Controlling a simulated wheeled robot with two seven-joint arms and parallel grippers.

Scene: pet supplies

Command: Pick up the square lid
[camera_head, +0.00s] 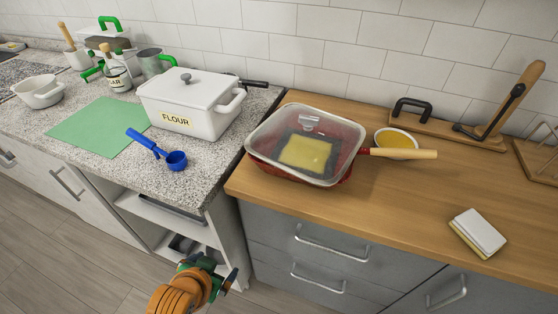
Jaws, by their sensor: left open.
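The square lid (286,128) is see-through with a pale rim and rests on a red square pan (346,172) on the wooden counter. A small clear knob (309,122) stands on top of the lid. A yellow shape with a dark border shows through it. My left gripper (212,268), on an orange arm, is at the bottom of the view, in front of the cabinets. It is open and well apart from the lid. My right gripper is not in view.
The pan's wooden handle (413,154) points right, beside a yellow-filled bowl (396,138). A white flour box (190,104), blue scoop (176,160) and green mat (102,127) are on the speckled counter. A sponge-like block (480,230) lies at right. The wooden counter's front is clear.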

